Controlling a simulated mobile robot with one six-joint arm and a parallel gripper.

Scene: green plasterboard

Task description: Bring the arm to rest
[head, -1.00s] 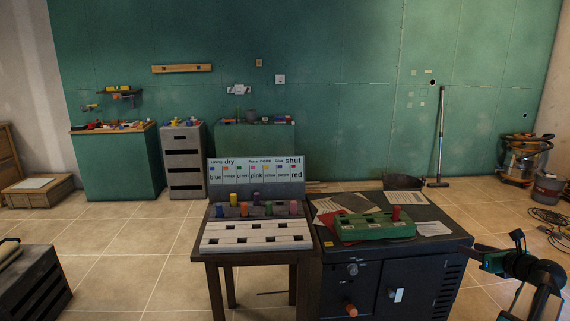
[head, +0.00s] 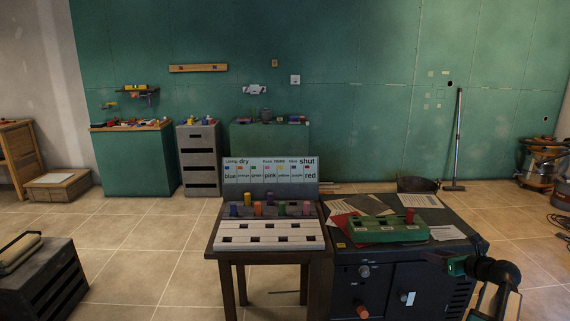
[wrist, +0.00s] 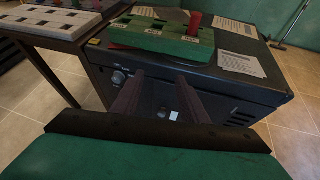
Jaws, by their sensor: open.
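My arm shows at the lower right of the head view, in front of the black cabinet (head: 400,285); the fingertips cannot be made out clearly there. In the wrist view my gripper (wrist: 158,85) has its two dark fingers apart with nothing between them. They point toward the front of the black cabinet, below the green block (wrist: 165,42) on its top. The fingers look apart from the cabinet, though the distance is hard to judge.
A red peg (head: 409,215) stands in the green block (head: 385,229), with papers around it. Left of the cabinet, a small table (head: 265,255) bears a white slotted board (head: 270,240), several coloured pegs and a label panel (head: 270,171).

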